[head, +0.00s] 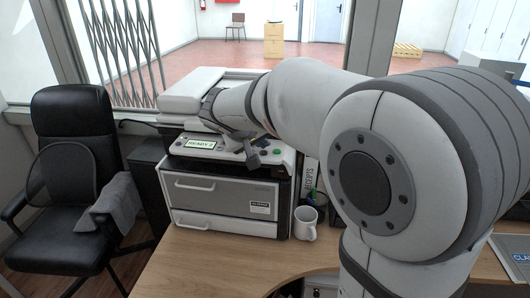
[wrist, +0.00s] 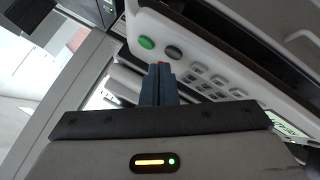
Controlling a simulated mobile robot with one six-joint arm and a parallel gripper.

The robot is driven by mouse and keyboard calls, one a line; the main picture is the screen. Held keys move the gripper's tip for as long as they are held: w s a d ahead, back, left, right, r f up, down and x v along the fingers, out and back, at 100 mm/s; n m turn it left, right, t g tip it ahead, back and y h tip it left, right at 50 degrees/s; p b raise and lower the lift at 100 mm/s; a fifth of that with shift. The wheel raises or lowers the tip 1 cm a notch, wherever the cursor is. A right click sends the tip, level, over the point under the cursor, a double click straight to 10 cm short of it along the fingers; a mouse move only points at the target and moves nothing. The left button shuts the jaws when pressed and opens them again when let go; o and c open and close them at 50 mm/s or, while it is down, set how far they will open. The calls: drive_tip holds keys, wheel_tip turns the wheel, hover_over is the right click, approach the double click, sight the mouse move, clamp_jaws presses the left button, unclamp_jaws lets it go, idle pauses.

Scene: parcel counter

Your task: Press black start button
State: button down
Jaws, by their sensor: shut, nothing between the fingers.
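The copier (head: 225,190) stands on the wooden counter, with a pale control panel along its front top edge. In the wrist view a round black button (wrist: 174,52) sits on the panel between a green button (wrist: 147,43) and a grey keypad (wrist: 208,82). The green button also shows in the head view (head: 277,151), at the panel's right end. My gripper (head: 254,162) is shut and empty at the panel's front right. In the wrist view its fingertips (wrist: 159,68) appear just below the black button, apart from it. A small orange-red patch by the tips is mostly hidden.
The panel's lit display (head: 200,144) reads READY and a figure. A white mug (head: 305,223) and a binder (head: 309,180) stand right of the copier. A black office chair (head: 72,165) is at the left. The front counter (head: 215,270) is clear.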

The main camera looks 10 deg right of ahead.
sight(262, 156)
drive_tip(key=shift+f+b, duration=0.4)
drive_tip(key=shift+b, duration=0.1)
drive_tip(key=shift+f, duration=0.15)
idle(0.4)
drive_tip(key=shift+r, duration=0.65)
wheel_tip(262, 156, up, 6)
drive_tip(key=p, duration=0.2)
drive_tip(key=shift+p, duration=0.4)
idle(0.6)
